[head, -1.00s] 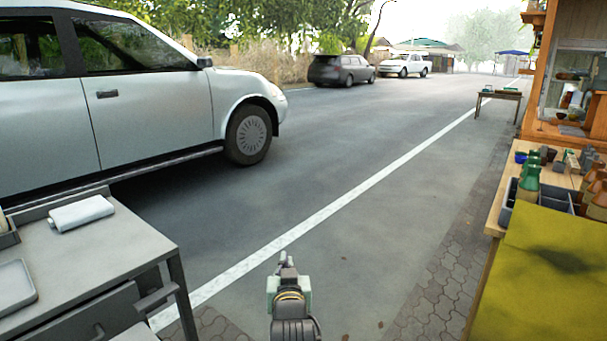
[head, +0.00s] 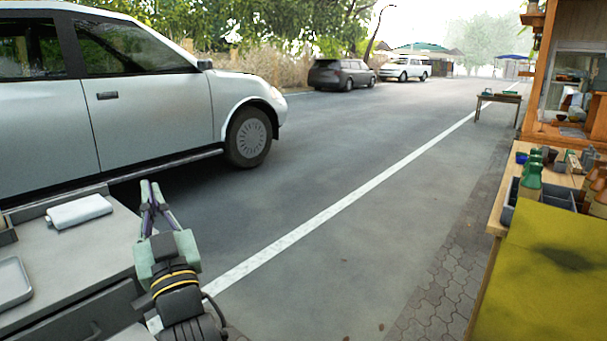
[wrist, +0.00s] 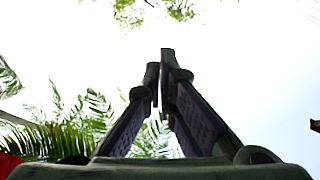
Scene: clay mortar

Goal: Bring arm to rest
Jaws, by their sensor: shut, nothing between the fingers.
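My gripper (head: 149,190) shows at the lower left of the head view, in front of the right edge of the grey cabinet. It points up and away, and its fingers come together at the tips with nothing held. In the wrist view the two dark fingers (wrist: 160,80) converge against bright sky, with palm leaves at the left.
A grey cabinet (head: 75,255) with a rolled white cloth (head: 79,211) and a tray (head: 12,282) is at the left. A wooden counter (head: 500,222) with bottles and a yellow-green cloth (head: 550,280) is at the right. A white car (head: 150,105) stands behind. The middle pavement is clear.

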